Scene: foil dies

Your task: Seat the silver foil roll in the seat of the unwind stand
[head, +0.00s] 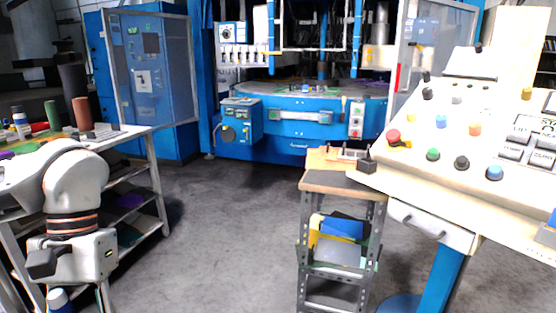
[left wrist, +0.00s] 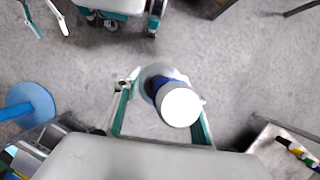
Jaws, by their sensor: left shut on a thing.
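My left gripper (left wrist: 160,110) is shut on a round item (left wrist: 181,107) with a white end, a dark blue side and a pale grey disc behind it. Its teal-lined fingers lie on either side of it. The held item (head: 58,301) also shows at the lower left of the head view, cut off by the bottom edge, below the wrist. I cannot tell from its colours whether it is the silver foil roll. I cannot make out the unwind stand for certain; a tan fixture (head: 332,158) stands on the small cart. My right gripper is not in view.
The left bench (head: 140,131) carries a green roll (head: 52,114), a brown roll (head: 82,112) and a blue-and-white item (head: 20,124). The small cart (head: 322,186) stands beside the control console (head: 400,180). Grey floor (head: 230,230) lies clear between bench and cart. A blue press is behind.

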